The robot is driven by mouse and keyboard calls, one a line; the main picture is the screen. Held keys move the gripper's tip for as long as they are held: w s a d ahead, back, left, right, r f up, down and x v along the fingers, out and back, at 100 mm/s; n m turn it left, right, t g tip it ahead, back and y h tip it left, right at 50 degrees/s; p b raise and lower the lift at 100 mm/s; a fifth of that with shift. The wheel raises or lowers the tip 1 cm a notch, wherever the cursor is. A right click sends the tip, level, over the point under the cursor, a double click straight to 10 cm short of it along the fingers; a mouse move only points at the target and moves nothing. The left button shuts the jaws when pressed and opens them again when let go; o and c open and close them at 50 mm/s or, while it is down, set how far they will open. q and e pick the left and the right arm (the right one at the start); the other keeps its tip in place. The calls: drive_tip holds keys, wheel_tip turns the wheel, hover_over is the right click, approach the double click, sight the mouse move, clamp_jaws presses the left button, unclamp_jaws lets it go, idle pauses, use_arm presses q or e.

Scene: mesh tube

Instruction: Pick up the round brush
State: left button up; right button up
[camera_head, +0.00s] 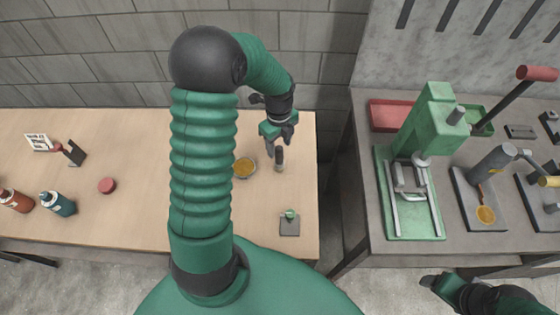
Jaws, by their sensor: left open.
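A small dark upright piece (279,163), which looks like the round brush, stands on the wooden table (110,190) near its right end. My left gripper (279,146) hangs over it, fingers pointing down and apart. The fingertips are close to the top of the piece; I cannot tell whether they touch it. The bristles are too small to make out. My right gripper (434,282) is at the bottom right, away from the table, and its jaws are too dark to read.
A round dish with yellow-brown contents (244,168) sits just left of the brush. A small grey block with a green top (290,222) is nearer me. A red puck (107,185) and bottles (58,204) are left. A green press (430,125) stands on the right bench.

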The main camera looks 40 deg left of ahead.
sight(279, 154)
use_arm(q)
drive_tip(key=f, duration=0.4)
drive_tip(key=shift+s+d+f, duration=0.15)
drive_tip(key=shift+s, duration=0.1)
drive_tip(key=shift+w+f, duration=0.15)
drive_tip(key=shift+f, duration=0.2)
drive_tip(key=shift+r, duration=0.1)
clamp_jaws()
